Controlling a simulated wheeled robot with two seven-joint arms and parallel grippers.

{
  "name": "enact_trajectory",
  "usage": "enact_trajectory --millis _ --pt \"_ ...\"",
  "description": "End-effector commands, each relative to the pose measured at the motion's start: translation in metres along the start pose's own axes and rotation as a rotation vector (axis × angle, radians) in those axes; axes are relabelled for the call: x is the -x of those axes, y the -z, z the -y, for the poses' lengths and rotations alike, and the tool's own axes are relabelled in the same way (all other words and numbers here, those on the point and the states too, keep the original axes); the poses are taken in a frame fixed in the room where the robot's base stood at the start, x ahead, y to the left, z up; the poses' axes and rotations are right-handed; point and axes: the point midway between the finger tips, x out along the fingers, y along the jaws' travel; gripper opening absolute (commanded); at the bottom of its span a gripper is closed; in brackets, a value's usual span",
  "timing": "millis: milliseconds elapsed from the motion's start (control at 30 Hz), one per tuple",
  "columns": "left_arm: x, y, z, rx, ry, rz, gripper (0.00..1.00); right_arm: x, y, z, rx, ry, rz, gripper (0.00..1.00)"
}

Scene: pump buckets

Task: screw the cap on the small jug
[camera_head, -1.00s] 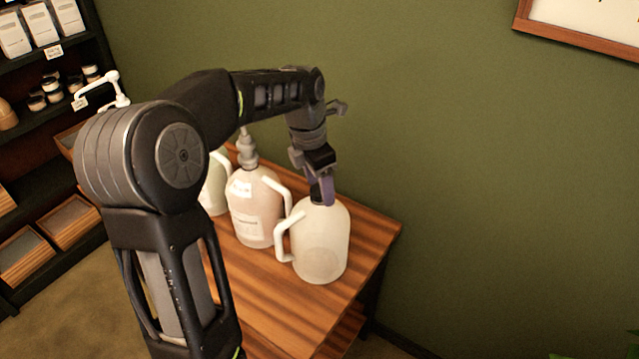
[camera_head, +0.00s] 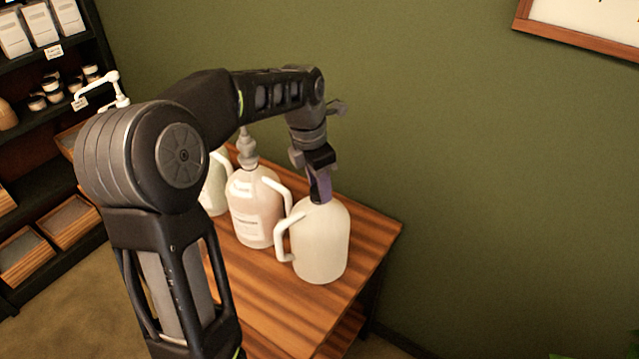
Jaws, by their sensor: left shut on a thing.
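The small jug (camera_head: 322,248) is a whitish, translucent jug with a side handle (camera_head: 283,240). It stands upright near the right edge of the wooden table. My left gripper (camera_head: 320,198) points down at the top of this jug, its fingers right at the neck. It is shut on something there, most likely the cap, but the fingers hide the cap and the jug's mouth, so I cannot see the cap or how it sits. My right gripper is out of view.
A labelled pinkish jug (camera_head: 255,210) with a pump top stands left of the small jug, close to its handle. A greenish jug (camera_head: 214,186) is behind it, partly hidden by my arm. The wooden table (camera_head: 372,235) has bare room at the right and front. A shelf (camera_head: 50,150) stands at the left.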

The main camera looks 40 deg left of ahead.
Motion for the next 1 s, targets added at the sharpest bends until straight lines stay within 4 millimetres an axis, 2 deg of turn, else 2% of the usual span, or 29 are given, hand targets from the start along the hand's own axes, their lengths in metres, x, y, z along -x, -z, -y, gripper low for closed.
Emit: enact_trajectory --millis 333,467,667,1000 --pt "0.0 0.0001 -0.0002 -0.005 0.0 0.0 0.0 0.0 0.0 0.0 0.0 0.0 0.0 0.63" --pt "0.0 -0.0001 -0.0005 -0.075 0.011 0.0 0.0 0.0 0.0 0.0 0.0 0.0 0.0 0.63" --pt "-0.0004 -0.0001 -0.0009 -0.36 0.054 0.0 0.0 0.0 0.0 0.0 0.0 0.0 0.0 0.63" --pt "-0.001 0.0 -0.0005 -0.955 0.146 0.0 0.0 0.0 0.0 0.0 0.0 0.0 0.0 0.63"
